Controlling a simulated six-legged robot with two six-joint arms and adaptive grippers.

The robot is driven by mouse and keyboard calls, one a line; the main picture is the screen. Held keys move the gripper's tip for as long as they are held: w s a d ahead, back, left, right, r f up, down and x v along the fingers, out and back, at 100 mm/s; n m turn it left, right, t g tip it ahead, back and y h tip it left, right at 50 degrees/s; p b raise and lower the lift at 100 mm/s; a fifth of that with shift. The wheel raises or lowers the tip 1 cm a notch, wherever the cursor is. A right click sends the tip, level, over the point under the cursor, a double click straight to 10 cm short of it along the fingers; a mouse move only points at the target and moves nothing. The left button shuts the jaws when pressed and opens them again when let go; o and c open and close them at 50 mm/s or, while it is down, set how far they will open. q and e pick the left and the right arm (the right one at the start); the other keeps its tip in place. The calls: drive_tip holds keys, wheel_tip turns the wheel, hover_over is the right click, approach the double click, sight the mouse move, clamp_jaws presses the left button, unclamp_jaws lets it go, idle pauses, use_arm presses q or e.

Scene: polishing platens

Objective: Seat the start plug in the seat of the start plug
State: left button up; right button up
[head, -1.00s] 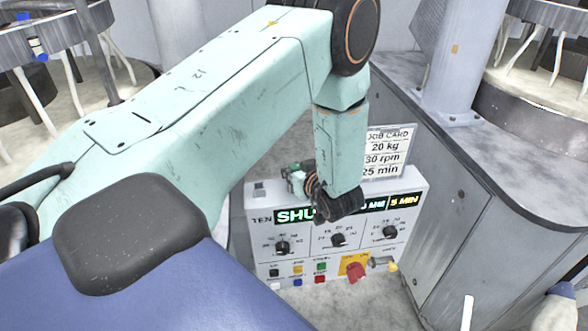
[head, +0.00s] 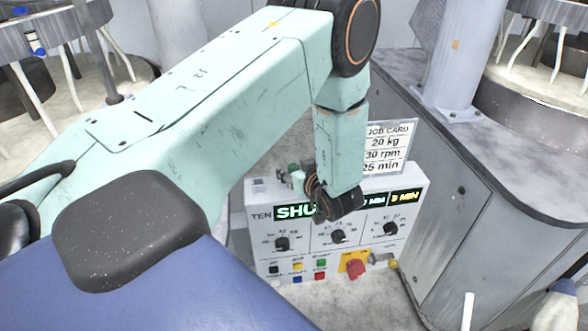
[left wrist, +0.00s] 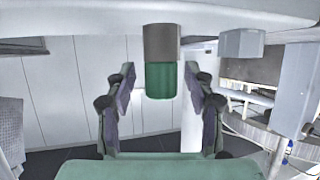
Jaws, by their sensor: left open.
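In the left wrist view a green cylinder with a grey-brown collar (left wrist: 161,76), which looks like the start plug, is between the tips of my left gripper (left wrist: 161,88). The two fingers stand apart, with a gap on each side of the cylinder. The collar meets a pale surface along the top of that picture. In the head view my left gripper (head: 291,176) is at the upper edge of the control box (head: 408,250), left of the wrist. The wrist hides part of the display. I cannot make out the plug or its seat there. My right gripper is not in view.
A job card (head: 388,148) stands behind the box. The box front has knobs, small coloured buttons and a red switch (head: 355,268). A grey cabinet (head: 470,220) stands close on the right. Round platen machines are at the upper left and upper right.

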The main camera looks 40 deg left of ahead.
use_arm(q)
drive_tip(key=v, duration=0.7)
drive_tip(key=shift+d, duration=0.2)
drive_tip(key=shift+s+r, duration=0.1)
drive_tip(key=shift+s, duration=0.05)
idle(0.4)
drive_tip(key=s+d+f+m+h+b, duration=0.3)
drive_tip(key=d+f+m+h, duration=0.1)
drive_tip(key=f, duration=0.4)
drive_tip(key=s+d+f+m+h+b, duration=0.2)
drive_tip(key=s+d+f+m+h, duration=0.25)
drive_tip(key=f, duration=0.45)
drive_tip(key=s+d+f+m+g+h+b, duration=0.2)
drive_tip(key=s+f+b, duration=0.4)
drive_tip(key=s+f, duration=0.3)
drive_tip(key=s+d+f+m+g+h+b, duration=0.2)
drive_tip(key=s+f+b, duration=0.4)
drive_tip(key=s+f, duration=0.3)
drive_tip(key=s+d+g, duration=0.1)
drive_tip(key=s, duration=0.2)
drive_tip(key=shift+s+d+f+b, duration=0.15)
drive_tip(key=shift+s+f+b, duration=0.15)
drive_tip(key=shift+b, duration=0.1)
